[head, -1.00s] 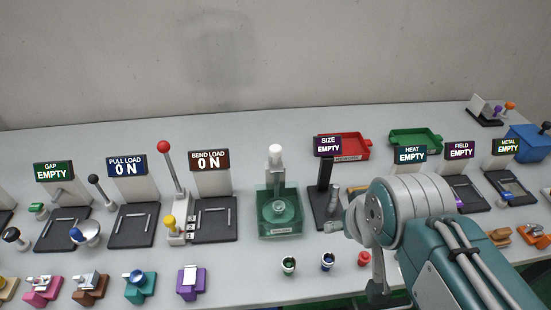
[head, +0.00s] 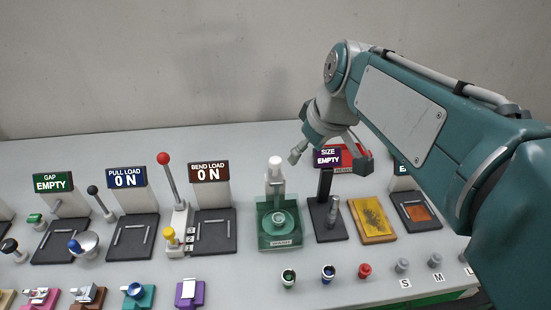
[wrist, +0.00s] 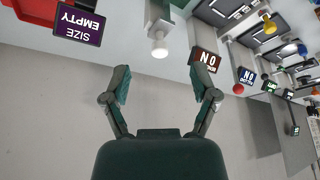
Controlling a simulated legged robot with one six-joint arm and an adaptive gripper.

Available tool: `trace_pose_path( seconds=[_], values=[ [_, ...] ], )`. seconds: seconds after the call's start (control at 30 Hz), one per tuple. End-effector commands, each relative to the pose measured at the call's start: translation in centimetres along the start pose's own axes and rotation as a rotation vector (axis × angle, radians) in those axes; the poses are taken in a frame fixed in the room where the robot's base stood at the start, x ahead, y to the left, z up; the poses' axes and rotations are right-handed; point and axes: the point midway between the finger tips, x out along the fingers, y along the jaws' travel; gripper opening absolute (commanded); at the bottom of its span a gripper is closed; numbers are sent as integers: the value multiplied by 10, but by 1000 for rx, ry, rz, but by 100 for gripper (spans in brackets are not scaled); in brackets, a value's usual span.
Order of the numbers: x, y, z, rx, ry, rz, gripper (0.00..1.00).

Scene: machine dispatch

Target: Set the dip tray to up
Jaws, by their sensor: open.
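A green, see-through square basin (head: 279,238) with a round dish in it stands mid-table in the head view; I take it for the dip tray station. A pale post with a white knob (head: 275,162) rises at its back. The dish sits low in the basin, below the knob. My gripper (head: 328,160) is open and empty, up and to the right of the knob, near the SIZE sign. In the wrist view my gripper (wrist: 159,88) has its fingers spread, with the white knob (wrist: 159,48) beyond them and not between them.
The SIZE sign (head: 327,158) on a black stand is just right of the basin. A red-knobbed lever (head: 163,159) and the BEND LOAD sign (head: 209,172) are to its left. A yellow plate (head: 372,220) lies right. Several small parts line the front edge.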

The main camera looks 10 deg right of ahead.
Motion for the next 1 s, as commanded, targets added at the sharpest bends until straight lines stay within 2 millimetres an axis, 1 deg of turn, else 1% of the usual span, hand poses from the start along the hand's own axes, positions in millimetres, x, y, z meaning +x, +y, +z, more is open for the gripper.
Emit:
trace_pose_path(
  seconds=[0.03,0.1,0.23,0.37,0.47,0.8,0.9,1.0],
  values=[
    [6,5,-16,-47,-4,-25,76],
    [10,9,-33,-108,-3,-54,76],
    [16,13,-51,-179,1,-85,76],
    [20,13,-55,-198,3,-94,76],
    [31,12,-54,-197,2,-95,76],
    [93,6,-53,-195,0,-94,76],
    [108,5,-53,-196,1,-93,76],
    [118,4,-54,-196,2,-93,76]
  ],
)
